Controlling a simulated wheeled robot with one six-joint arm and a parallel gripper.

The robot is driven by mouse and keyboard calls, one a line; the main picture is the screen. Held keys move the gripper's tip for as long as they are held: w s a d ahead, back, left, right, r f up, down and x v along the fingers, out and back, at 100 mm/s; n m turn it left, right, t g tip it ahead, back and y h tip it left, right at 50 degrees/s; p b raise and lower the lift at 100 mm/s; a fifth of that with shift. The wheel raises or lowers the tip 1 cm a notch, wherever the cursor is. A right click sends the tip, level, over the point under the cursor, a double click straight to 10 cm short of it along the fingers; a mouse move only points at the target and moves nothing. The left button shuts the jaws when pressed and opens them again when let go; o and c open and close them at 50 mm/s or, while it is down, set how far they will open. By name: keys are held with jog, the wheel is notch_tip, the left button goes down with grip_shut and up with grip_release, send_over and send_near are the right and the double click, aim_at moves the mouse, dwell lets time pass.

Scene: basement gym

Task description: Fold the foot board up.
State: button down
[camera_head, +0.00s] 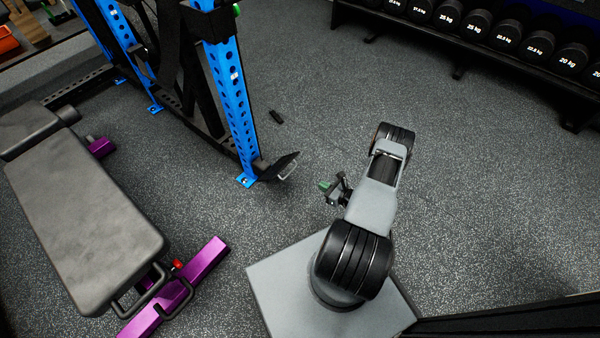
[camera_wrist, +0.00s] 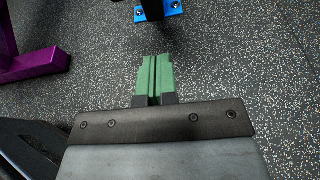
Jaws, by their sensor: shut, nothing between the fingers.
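The foot board (camera_head: 278,166) is a small black plate with a light metal loop at its outer end. It sticks out low from the foot of the blue rack upright, toward my arm. It looks slightly tilted; its exact angle is hard to tell. My gripper (camera_head: 325,186) is to the right of the foot board and apart from it, with a gap of floor between. In the wrist view my gripper (camera_wrist: 155,75) shows its green fingers shut together with nothing between them, over bare floor. A dark part at that view's top edge may be the foot board, but is cut off.
The blue rack upright (camera_head: 231,95) stands behind the foot board. A padded bench (camera_head: 82,205) with a purple foot (camera_head: 190,280) is at the left. A dumbbell rack (camera_head: 455,40) lines the back right. Floor between is clear.

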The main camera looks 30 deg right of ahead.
jog(key=w+a+b, duration=0.3)
jog(key=w+a, duration=0.2)
jog(key=w, duration=0.6)
jog(key=shift+f+b, duration=0.35)
jog(key=shift+f, duration=0.05)
jog(key=shift+w+r, duration=0.1)
